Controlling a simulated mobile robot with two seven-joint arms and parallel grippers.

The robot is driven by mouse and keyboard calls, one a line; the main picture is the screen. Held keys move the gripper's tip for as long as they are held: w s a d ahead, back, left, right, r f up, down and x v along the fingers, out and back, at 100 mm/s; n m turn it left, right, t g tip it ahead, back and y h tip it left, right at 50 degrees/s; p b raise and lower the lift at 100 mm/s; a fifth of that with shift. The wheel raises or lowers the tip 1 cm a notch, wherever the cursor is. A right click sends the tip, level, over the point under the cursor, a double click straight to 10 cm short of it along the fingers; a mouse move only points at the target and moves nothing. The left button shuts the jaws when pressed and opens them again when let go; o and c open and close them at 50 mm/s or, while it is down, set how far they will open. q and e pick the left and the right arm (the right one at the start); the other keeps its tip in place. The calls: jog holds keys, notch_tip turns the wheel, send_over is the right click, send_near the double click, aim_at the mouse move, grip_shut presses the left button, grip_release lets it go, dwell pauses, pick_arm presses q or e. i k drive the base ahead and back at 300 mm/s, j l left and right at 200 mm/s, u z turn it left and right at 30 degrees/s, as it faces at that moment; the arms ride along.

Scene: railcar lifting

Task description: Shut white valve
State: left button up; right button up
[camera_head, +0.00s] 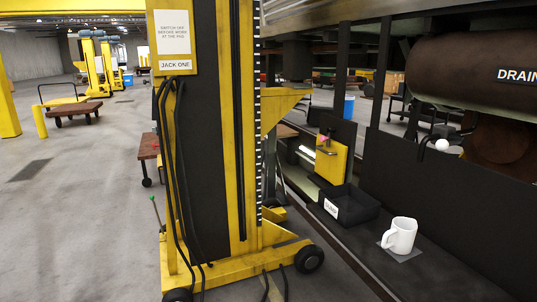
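The white valve appears to be the black fitting with a round white knob (442,145), at the right below the large dark cylinder (470,75) marked "DRAIN". A dark lever or pipe runs from the fitting toward the knob. The knob is small in the picture, and I cannot tell whether the valve is open or shut. Neither of my grippers is in view.
A yellow lifting jack (236,150) labelled "JACK ONE" stands in the middle, with hanging black cables. On the dark ledge at right are a white mug (400,236) and a black labelled bin (349,204). Open floor (80,200) lies at left.

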aim_at(451, 143)
jog(key=z, duration=1.35)
